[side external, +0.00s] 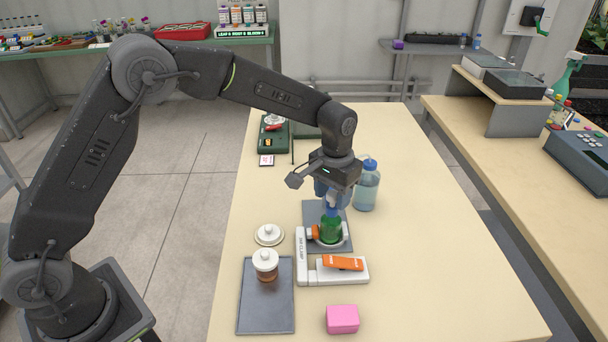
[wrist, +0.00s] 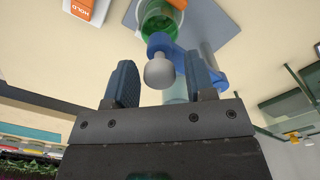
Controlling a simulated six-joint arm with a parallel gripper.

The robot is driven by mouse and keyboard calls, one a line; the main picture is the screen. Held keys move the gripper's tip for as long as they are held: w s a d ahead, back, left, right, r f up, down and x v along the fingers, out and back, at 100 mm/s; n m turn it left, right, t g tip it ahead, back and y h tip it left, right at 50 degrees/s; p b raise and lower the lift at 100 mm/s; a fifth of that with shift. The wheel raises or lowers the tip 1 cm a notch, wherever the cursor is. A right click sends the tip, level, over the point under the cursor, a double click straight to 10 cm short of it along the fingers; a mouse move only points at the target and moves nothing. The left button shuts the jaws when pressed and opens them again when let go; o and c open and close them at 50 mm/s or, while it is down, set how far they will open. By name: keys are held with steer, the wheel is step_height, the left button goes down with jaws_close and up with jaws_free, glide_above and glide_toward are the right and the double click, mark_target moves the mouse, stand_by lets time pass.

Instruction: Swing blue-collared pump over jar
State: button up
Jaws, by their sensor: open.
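A green jar (side external: 330,230) stands in the white clamp fixture (side external: 302,262), with an orange ring or pad at its left side. The blue pump part (side external: 332,208) is just above the green jar. In the wrist view, the blue collar (wrist: 183,55) with its pale grey rounded knob (wrist: 159,71) shows beside the green jar (wrist: 160,18). My gripper (wrist: 160,82) is open, its two dark blue fingers on either side of the knob. I cannot tell whether they touch it. In the side view, my gripper (side external: 327,190) points down over the green jar and partly hides the pump.
A blue-capped bottle (side external: 367,187) stands close behind, to the right. An orange lever (side external: 343,263) lies on the clamp. An amber jar with white lid (side external: 266,266) sits on a grey tray (side external: 265,318). A white lid (side external: 269,235) and pink block (side external: 342,319) lie nearby. The right table side is clear.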

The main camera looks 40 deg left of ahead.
steer(key=shift+o, duration=0.5)
steer(key=shift+r, duration=0.1)
steer(key=shift+r, duration=3.4)
